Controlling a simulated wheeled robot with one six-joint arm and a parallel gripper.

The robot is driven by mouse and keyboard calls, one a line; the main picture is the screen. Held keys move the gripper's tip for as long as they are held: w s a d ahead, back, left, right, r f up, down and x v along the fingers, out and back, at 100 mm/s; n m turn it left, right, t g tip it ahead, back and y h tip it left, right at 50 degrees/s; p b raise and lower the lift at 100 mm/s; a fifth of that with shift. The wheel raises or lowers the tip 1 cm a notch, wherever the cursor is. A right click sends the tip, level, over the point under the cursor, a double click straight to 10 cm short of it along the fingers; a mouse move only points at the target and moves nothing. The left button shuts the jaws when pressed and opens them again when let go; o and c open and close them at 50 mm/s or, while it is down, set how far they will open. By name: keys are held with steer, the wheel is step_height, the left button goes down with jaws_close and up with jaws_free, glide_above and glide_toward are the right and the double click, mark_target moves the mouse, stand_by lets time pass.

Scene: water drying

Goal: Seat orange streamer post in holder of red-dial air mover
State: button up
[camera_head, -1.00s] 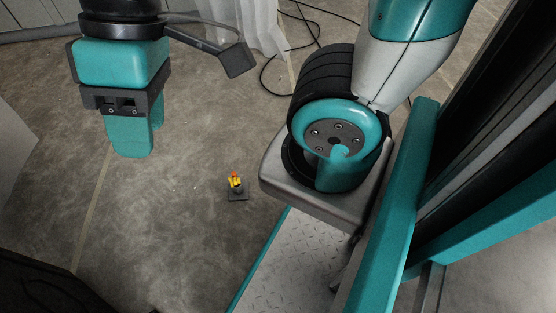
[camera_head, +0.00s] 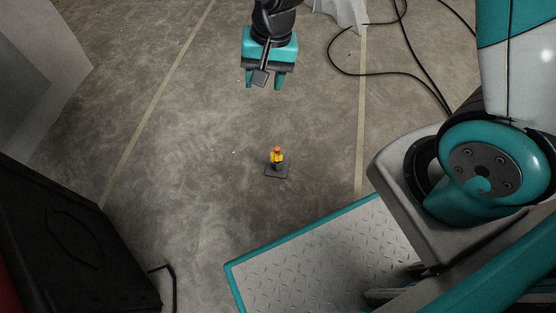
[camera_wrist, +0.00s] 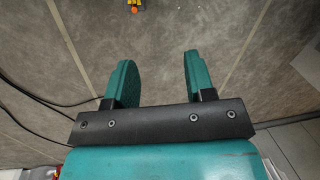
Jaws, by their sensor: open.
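A small orange-topped post with a yellow body (camera_head: 277,155) stands upright on a dark square base (camera_head: 277,171) on the concrete floor, in the middle of the head view. Its orange and yellow top also shows at the top edge of the wrist view (camera_wrist: 134,5), partly cut off. My gripper (camera_head: 264,84) is open and empty, with its two teal fingers pointing down, above and behind the post in the head view. The open fingers also show in the wrist view (camera_wrist: 157,75), apart from the post. I cannot see a red-dial air mover or its holder clearly.
A black boxy object (camera_head: 75,235) stands at the lower left, with a thin dark bar beside it. A pale grey box (camera_head: 40,55) is at the upper left. The floor around the post is clear.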

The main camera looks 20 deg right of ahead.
mark_target(277, 149)
steer(key=d+f+m+b, duration=0.1)
steer(key=f+m+b, duration=0.1)
steer(key=f, duration=0.8)
steer(key=w+d+f+m+h+b, duration=0.1)
steer(key=f+b, duration=0.3)
steer(key=f, duration=0.7)
steer(key=d+f+m+h+b, duration=0.1)
steer(key=d+f+m+b, duration=0.1)
steer(key=f, duration=0.8)
steer(key=shift+w+f+m+b, duration=0.15)
steer(key=shift+w+m+b, duration=0.25)
steer(key=shift+b, duration=0.2)
steer(key=f+b, duration=0.2)
steer(key=f, duration=0.1)
steer(key=f+b, duration=0.3)
steer(key=shift+w+a+f, duration=0.1)
steer(key=shift+w, duration=0.1)
jaws_close()
